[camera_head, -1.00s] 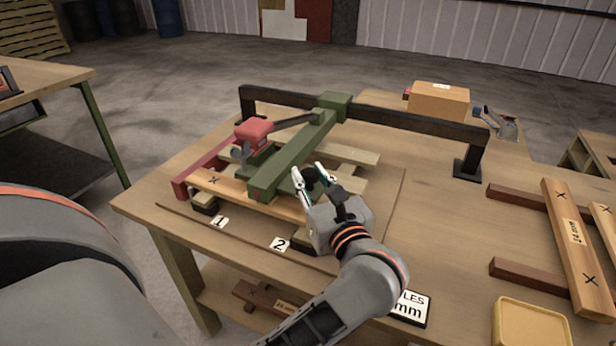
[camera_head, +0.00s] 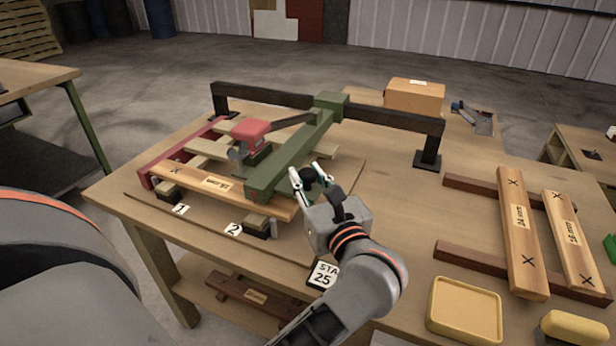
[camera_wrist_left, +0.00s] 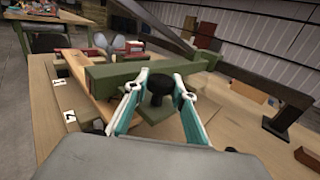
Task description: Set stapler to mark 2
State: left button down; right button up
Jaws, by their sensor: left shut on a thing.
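The stapler has a red head (camera_head: 250,131) on a long green arm (camera_head: 292,157), which hangs from a black rail (camera_head: 390,118). The arm's front end stands over the plank, roughly above the small block beside the mark 2 card (camera_head: 233,229). The mark 1 card (camera_head: 180,209) lies further left. My left gripper (camera_head: 308,177) is at the right side of the arm's front end. In the left wrist view its fingers (camera_wrist_left: 160,90) are shut around a black knob (camera_wrist_left: 158,86). The exact alignment with mark 2 cannot be told. My right gripper is not in view.
A pallet of planks (camera_head: 178,172) lies under the stapler. A cardboard box (camera_head: 414,96) stands at the back. Labelled planks (camera_head: 518,235) rest on brown bars at right. A yellow tray (camera_head: 464,309) is at the front right. The table is clear between gripper and rail post.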

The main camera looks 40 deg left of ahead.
pick_arm(q)
jog(key=shift+d, duration=0.15)
jog(key=c, duration=1.7)
grip_release()
jog(key=shift+w, duration=0.1)
